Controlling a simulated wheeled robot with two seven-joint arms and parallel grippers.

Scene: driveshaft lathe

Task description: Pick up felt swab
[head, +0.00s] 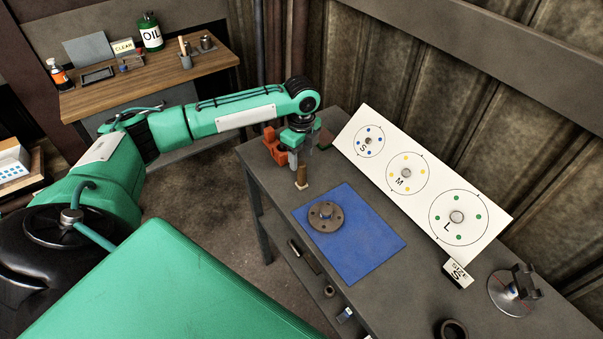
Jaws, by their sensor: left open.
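A small upright piece with a brown body and a pale foot (302,179), which looks like the felt swab, stands on the grey bench near its left edge, just behind the blue mat. My left gripper (298,163) points down just above and behind it, with its jaws open and nothing seen between them. The fingertips are small in the picture, so I cannot tell whether they touch the swab. My right gripper is out of view.
An orange fixture (272,142) stands close left of the gripper. The blue mat (365,252) holds a round flange (325,216). A white S/M/L board (388,147), a size card (458,272) and a round-based stand (512,292) lie to the right.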

